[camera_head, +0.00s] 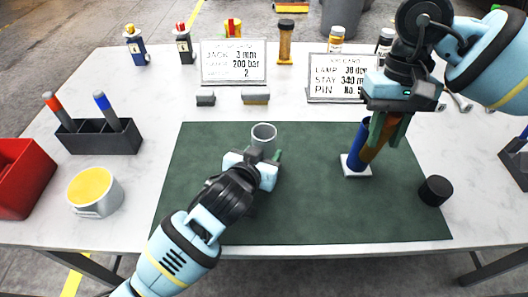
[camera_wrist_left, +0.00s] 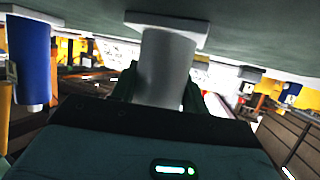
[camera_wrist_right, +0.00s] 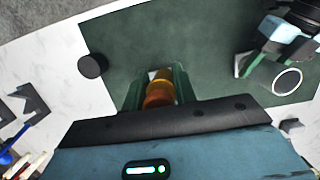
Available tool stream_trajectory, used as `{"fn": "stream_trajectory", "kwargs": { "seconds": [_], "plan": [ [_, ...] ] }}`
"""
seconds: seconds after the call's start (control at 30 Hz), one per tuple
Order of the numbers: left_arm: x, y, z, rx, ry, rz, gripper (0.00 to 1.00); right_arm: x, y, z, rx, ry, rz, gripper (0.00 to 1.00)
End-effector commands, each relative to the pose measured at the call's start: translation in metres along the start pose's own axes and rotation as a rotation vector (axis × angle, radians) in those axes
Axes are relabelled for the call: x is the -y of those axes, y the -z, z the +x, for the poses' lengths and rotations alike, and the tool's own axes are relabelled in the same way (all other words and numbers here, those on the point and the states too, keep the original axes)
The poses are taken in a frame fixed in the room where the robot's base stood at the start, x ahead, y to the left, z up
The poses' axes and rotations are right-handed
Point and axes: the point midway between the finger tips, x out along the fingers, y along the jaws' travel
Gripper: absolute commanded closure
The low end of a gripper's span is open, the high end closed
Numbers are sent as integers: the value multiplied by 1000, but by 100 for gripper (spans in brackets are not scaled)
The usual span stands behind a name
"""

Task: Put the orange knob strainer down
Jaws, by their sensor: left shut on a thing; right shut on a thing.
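The orange-brown strainer (camera_head: 374,142) is tilted in my right gripper (camera_head: 388,122), over the right part of the green mat. In the right wrist view its orange and amber body (camera_wrist_right: 158,92) sits between the fingers. A blue cylinder (camera_head: 357,146) stands right beside it on a white square base (camera_head: 355,169); I cannot tell if they touch. My left gripper (camera_head: 260,162) is shut on a grey cylinder (camera_head: 263,135) at the mat's middle. The left wrist view shows that grey cylinder (camera_wrist_left: 168,62) on a white square base between the fingers. The strainer's lower end is partly unclear.
The green mat (camera_head: 215,150) is mostly clear. A black cylinder (camera_head: 436,190) is at its right edge. Two sign cards (camera_head: 233,62) stand behind it. A dark pen holder (camera_head: 98,138), yellow-topped tin (camera_head: 95,192) and red bin (camera_head: 22,175) are at left.

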Motion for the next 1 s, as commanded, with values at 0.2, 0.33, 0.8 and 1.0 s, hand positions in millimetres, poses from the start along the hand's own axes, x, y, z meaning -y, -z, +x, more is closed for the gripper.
{"fn": "stream_trajectory", "kwargs": {
  "seconds": [0.2,0.33,0.8,1.0],
  "plan": [
    [0,2,0,-3,0,0,96,0,0,0,-1,0,0,96],
    [0,2,0,-3,0,0,96,0,0,0,-1,0,0,96],
    [0,2,0,-4,0,0,96,72,30,-44,58,108,420,96],
    [0,2,0,-3,0,0,96,126,43,-77,98,204,736,96]
  ]
}}
